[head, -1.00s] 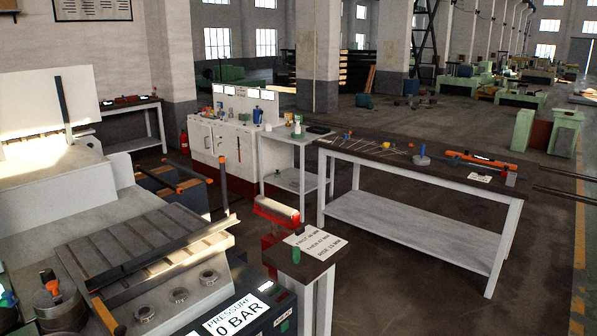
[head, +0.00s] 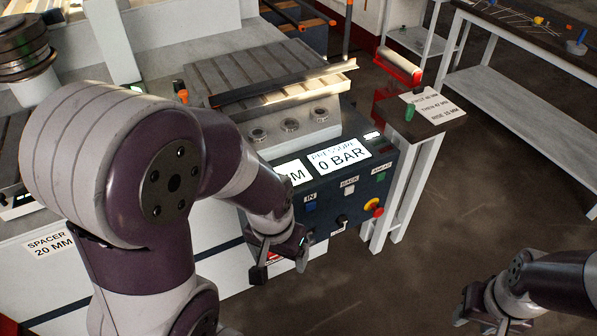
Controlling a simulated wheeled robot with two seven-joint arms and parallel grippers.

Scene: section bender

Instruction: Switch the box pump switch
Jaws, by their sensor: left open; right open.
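The dark control box (head: 385,160) stands at the front of the bender, with a "PRESSURE 0 BAR" display (head: 340,156) on top. Its front face has buttons marked IN, BACK and AHEAD, a red knob on yellow (head: 373,207), and a small dark switch (head: 342,221) low on the panel. The switch's label is too small to read. My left gripper (head: 281,268) is open and empty, in front of the box's lower left, left of the switch. My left forearm hides part of the panel's left side. My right gripper (head: 484,322) is open and empty, low at the right.
A small stand (head: 386,118) with a paper note (head: 432,104) and a green object (head: 409,112) is right of the box. The bender's slotted bed (head: 262,75) lies behind. A long table (head: 525,85) stands at the upper right. The floor between is clear.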

